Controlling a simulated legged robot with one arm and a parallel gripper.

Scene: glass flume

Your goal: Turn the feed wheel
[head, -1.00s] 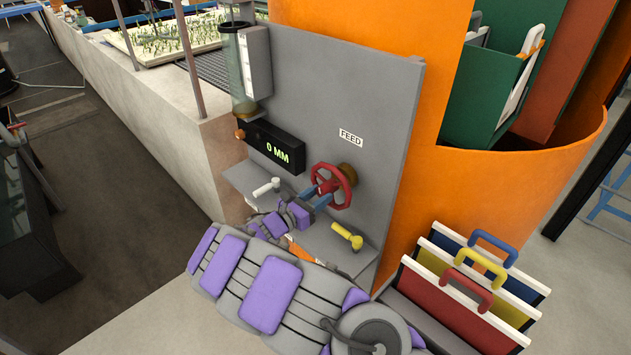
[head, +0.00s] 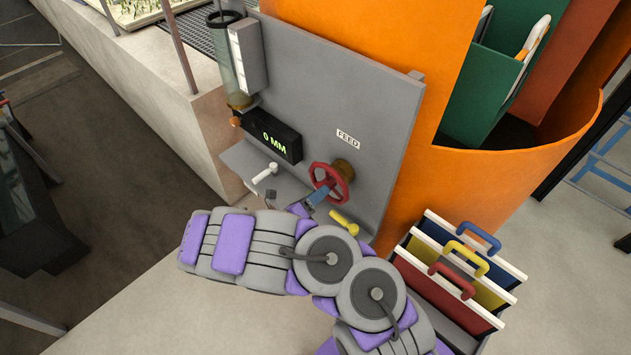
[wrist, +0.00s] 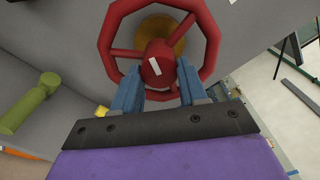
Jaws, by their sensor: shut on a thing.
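The red feed wheel (head: 331,180) is on a brass-coloured shaft on the upright grey panel, below the white FEED label (head: 347,139). The wheel fills the top of the wrist view (wrist: 108,38), with a white mark on its hub. My gripper (head: 316,193) is at the wheel's lower side. In the wrist view my gripper's blue fingers (wrist: 158,76) stand on either side of the lower rim and hub and are shut on the wheel. The exact contact is partly hidden. The black display (head: 272,141) reads 0 MM.
A white-handled lever (head: 265,173) and a yellow-handled lever (head: 344,222) sit on the grey ledge near the wheel. A clear tube (head: 229,58) stands at the panel's upper left. An orange curved wall (head: 440,190) and a rack of handled panels (head: 460,262) stand to the right.

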